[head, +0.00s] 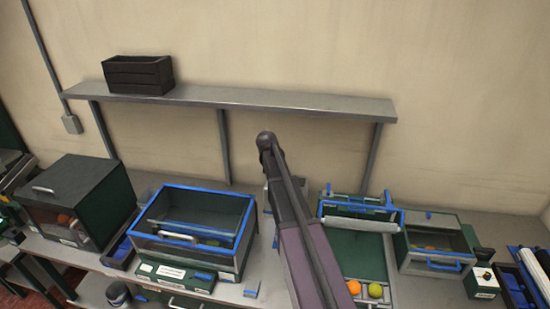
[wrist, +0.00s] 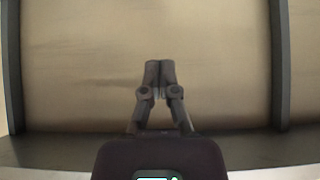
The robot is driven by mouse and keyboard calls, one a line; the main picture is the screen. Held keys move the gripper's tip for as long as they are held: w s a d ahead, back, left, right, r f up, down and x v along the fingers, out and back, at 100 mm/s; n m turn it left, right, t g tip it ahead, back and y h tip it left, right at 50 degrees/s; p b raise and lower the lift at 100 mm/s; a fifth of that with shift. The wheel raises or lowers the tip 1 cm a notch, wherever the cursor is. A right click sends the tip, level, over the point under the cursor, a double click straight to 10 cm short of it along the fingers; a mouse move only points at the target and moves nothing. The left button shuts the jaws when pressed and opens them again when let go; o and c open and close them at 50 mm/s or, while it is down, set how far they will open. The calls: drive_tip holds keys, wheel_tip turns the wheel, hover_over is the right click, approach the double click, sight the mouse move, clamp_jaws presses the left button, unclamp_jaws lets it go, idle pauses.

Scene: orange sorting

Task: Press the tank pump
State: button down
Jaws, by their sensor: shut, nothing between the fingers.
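My gripper shows in the wrist view (wrist: 159,72) with its two fingers together and nothing between them, in front of a bare beige wall. In the head view my arm rises through the middle, and I cannot make out the fingertips there. A dark open-topped tank with a blue rim (head: 153,216) stands on the bench left of my arm. A green block with white labels (head: 168,271) and a small blue piece (head: 204,276) sits at its front. I cannot tell for sure which part is the pump. No tank or pump shows in the wrist view.
A long grey shelf (head: 270,99) on the wall bears a dark crate (head: 138,76). A dark green cabinet (head: 75,195) stands at left. Right of my arm are a green tray with an orange (head: 354,287), a blue-handled bin (head: 433,262) and a small black-knobbed box (head: 482,284).

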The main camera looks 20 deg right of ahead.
drive_tip(key=b+x, duration=0.7)
drive_tip(key=x, duration=0.3)
drive_tip(key=shift+s+f+b, duration=0.1)
drive_tip(key=shift+f+b, duration=1.75)
drive_tip(key=shift+f, duration=0.05)
wheel_tip(320, 180, down, 4)
drive_tip(key=b, duration=0.3)
drive_tip(key=shift+r+b, duration=0.2)
drive_tip(key=shift+b, duration=0.15)
drive_tip(key=shift+r+p, duration=0.25)
drive_tip(key=shift+p, duration=0.05)
wheel_tip(320, 180, up, 4)
drive_tip(key=p, duration=0.3)
drive_tip(key=shift+f+p, duration=0.2)
drive_tip(key=shift+p, duration=0.1)
drive_tip(key=shift+s+a+r+p, duration=0.15)
drive_tip(key=shift+r+p, duration=0.2)
drive_tip(key=shift+r, duration=0.05)
drive_tip(key=p+v, duration=0.6)
drive_tip(key=v, duration=0.3)
drive_tip(key=shift+s, duration=0.2)
